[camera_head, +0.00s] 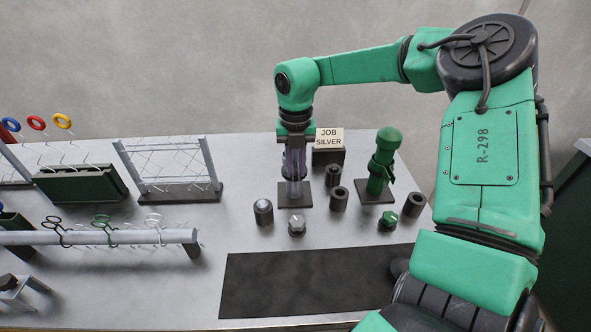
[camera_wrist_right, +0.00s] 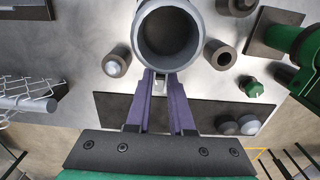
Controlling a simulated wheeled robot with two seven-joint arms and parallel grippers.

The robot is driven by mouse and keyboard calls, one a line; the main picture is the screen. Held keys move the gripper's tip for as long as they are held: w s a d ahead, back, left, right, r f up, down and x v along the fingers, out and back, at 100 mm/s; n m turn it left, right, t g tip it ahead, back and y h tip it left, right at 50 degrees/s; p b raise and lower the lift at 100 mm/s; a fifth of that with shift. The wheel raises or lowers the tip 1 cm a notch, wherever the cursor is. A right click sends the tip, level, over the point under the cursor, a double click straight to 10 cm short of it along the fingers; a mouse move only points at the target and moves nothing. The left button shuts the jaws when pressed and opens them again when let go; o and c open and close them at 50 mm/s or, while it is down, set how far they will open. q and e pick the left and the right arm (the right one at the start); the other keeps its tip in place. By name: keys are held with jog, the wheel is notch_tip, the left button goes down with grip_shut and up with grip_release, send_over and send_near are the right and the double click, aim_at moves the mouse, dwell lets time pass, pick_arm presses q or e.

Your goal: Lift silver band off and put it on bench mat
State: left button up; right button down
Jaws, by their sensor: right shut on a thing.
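A silver-grey post (camera_head: 293,190) stands upright on a dark square base at the middle of the bench. My right gripper (camera_head: 294,160) reaches down over it, its purple fingers beside the upper part. In the right wrist view, the post's open round top (camera_wrist_right: 167,38) is just beyond my right gripper (camera_wrist_right: 160,78). The fingers are shut on a small pale piece, which looks like the tab of the silver band (camera_wrist_right: 160,86); the rest of the band is mostly hidden. My left gripper is out of view.
A "JOB SILVER" card (camera_head: 329,138) stands behind the post. A green post (camera_head: 382,165) stands to its right. Several short cylinders, including a dark one (camera_head: 263,212), stand between post and mat. A rail with hooks (camera_head: 100,237) and a wire-mesh frame (camera_head: 170,165) are at left.

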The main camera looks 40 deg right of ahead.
aim_at(296, 169)
notch_tip(296, 169, up, 10)
jog(key=p, duration=0.5)
jog(key=shift+r, duration=0.2)
